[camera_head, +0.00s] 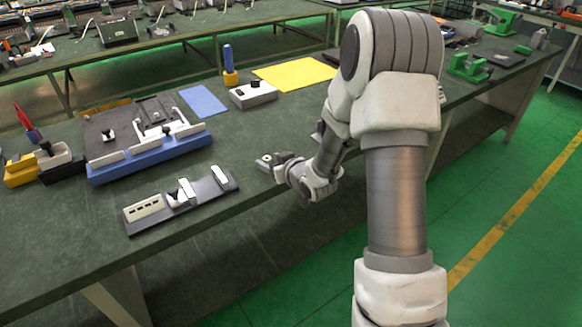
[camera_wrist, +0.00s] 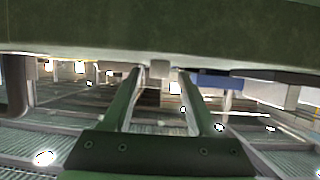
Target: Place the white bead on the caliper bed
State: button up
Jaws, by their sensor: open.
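The caliper bed (camera_head: 203,197) is a dark strip near the table's front edge in the head view. It carries a pale block with dark slots at its left end and upright white jaws. A small whitish shape (camera_head: 174,200) shows beside the left jaw; I cannot tell if it is the white bead. My gripper (camera_head: 265,161) is right of the bed, near the table's front edge. In the wrist view its two fingers (camera_wrist: 158,88) are apart. A small pale grey block (camera_wrist: 158,69) shows between their tips against the dark green surface; I cannot tell what it is.
A blue-edged fixture (camera_head: 150,158) stands behind the bed. A grey box (camera_head: 253,94), a blue-and-yellow upright tool (camera_head: 229,68), a blue sheet (camera_head: 203,101) and a yellow sheet (camera_head: 295,73) lie farther back. Bare green tabletop lies between the bed and my gripper.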

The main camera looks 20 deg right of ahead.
jog(key=p+v, duration=1.5)
jog(key=v, duration=0.2)
jog(key=shift+p, duration=0.35)
